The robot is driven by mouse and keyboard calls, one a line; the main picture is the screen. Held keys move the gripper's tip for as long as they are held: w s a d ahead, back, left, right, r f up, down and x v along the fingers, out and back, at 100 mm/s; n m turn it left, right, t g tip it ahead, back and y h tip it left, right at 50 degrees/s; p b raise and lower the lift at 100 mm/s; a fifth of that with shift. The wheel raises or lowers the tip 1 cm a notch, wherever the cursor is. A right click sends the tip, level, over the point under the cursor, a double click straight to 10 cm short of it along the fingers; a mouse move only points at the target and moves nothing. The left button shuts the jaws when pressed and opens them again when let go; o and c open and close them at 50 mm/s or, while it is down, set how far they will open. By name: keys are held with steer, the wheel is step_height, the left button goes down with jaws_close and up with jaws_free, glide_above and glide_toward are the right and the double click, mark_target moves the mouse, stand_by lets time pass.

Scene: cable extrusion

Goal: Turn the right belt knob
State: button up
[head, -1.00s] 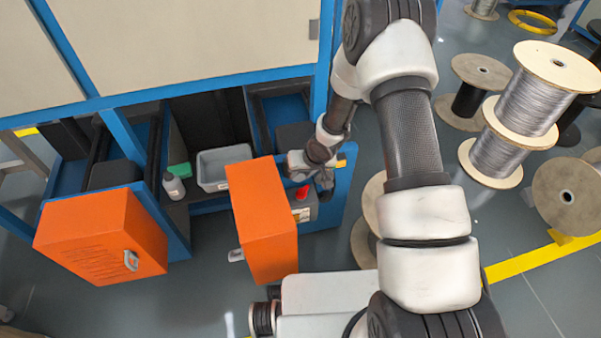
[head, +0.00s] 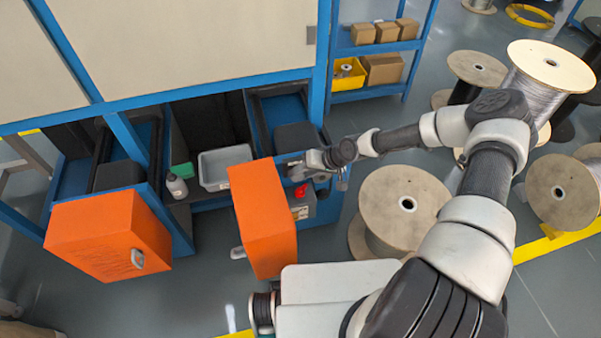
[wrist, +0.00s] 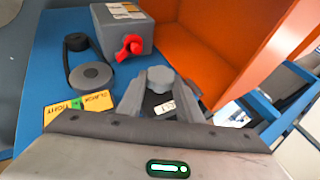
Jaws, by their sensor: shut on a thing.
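The belt knob (wrist: 160,78) is grey and lobed and shows in the middle of the wrist view. It sits close to the blue panel (wrist: 40,82). My gripper (wrist: 161,92) is shut on it, with one finger on each side. A yellow label with a green mark (wrist: 80,106), with words like tight and slack, is left of the knob. A black belt on two round pulleys (wrist: 91,76) lies above the label. In the head view my gripper (head: 302,171) is beside the open orange door, and the knob is hidden there.
A grey box (wrist: 122,30) with a red switch (wrist: 131,47) is just above the knob. The open orange door (head: 262,215) stands close to my gripper's left. A wooden spool (head: 404,205) is on the floor to the right. A grey bin (head: 222,167) is further left.

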steer(key=shift+d+f+y+b, duration=0.15)
steer(key=shift+f+y+b, duration=0.35)
steer(key=shift+b, duration=0.65)
steer(key=shift+r+y+b, duration=0.3)
steer(key=shift+b, duration=0.25)
steer(key=o, duration=1)
steer(key=shift+o, duration=0.2)
steer(key=p+v, duration=0.3)
steer(key=v, duration=1.4)
steer(key=shift+r+p, duration=0.15)
steer(key=shift+p, duration=0.15)
steer(key=shift+d, duration=0.15)
